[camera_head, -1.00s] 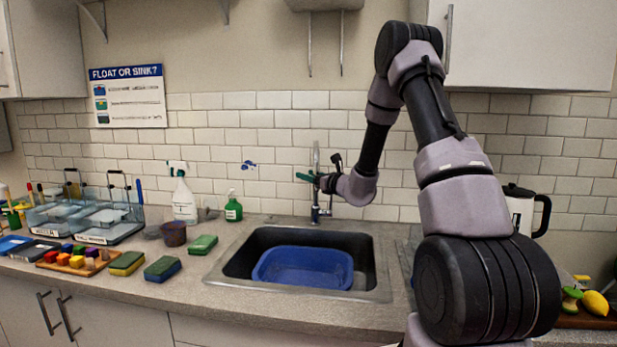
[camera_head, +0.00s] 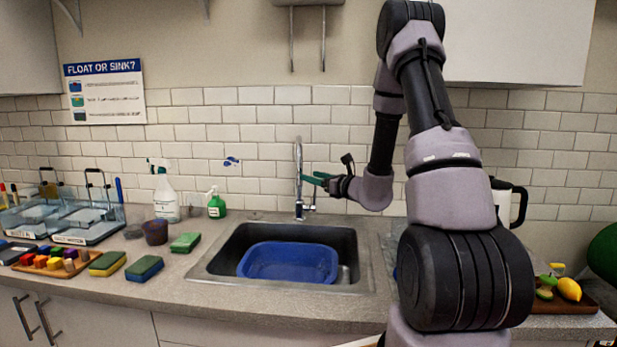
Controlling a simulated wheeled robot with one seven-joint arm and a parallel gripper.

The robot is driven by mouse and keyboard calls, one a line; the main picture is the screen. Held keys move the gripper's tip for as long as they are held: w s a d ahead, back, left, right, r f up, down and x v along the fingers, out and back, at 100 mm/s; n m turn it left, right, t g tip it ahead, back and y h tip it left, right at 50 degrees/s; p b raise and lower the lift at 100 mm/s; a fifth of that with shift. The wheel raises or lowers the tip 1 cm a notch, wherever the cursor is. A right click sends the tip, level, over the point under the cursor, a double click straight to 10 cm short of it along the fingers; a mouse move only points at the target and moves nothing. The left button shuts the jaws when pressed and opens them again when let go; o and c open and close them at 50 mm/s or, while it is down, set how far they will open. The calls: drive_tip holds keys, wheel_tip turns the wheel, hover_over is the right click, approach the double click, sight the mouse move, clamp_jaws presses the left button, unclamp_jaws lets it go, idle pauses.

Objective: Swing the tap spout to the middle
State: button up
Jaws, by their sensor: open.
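The chrome tap (camera_head: 299,180) stands upright behind the sink (camera_head: 210,262), with its tall spout near the middle of the back rim. My gripper (camera_head: 316,180) is open, with green fingertips pointing left, just right of the tap column at mid height. I cannot tell whether a fingertip touches the spout. The spout's exact direction is hard to make out from the front. The sink holds a blue basin (camera_head: 290,262).
Left of the sink are sponges (camera_head: 145,268), a green soap bottle (camera_head: 216,205), a spray bottle (camera_head: 166,197) and a tray of coloured blocks (camera_head: 62,264). A white kettle (camera_head: 508,203) and a board with a lemon (camera_head: 569,289) are to the right.

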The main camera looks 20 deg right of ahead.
drive_tip(key=c, duration=0.4)
drive_tip(key=shift+w+d+r, duration=0.1)
drive_tip(key=shift+w+d, duration=0.1)
drive_tip(key=shift+d, duration=0.05)
drive_tip(key=c, duration=0.5)
drive_tip(key=d+n+y, duration=0.1)
drive_tip(key=w+d+n+g+y, duration=0.1)
drive_tip(key=d+y, duration=0.1)
drive_tip(key=d+n+g+y, duration=0.1)
drive_tip(key=y, duration=0.1)
drive_tip(key=shift+w+d+r, duration=0.15)
drive_tip(key=shift+d+r, duration=0.05)
drive_tip(key=shift+r, duration=0.2)
clamp_jaws()
drive_tip(key=s+d+f+n+g+y, duration=0.2)
drive_tip(key=s+d+n+g+y, duration=0.15)
drive_tip(key=d+g, duration=0.35)
drive_tip(key=w+x, duration=0.1)
drive_tip(key=x, duration=1.1)
drive_tip(key=shift+f+n+t, duration=0.35)
drive_tip(key=shift+n+t, duration=0.05)
drive_tip(key=shift+n, duration=0.05)
drive_tip(key=shift+w+a+h, duration=0.1)
drive_tip(key=shift+a+h, duration=0.05)
drive_tip(key=shift+h, duration=0.1)
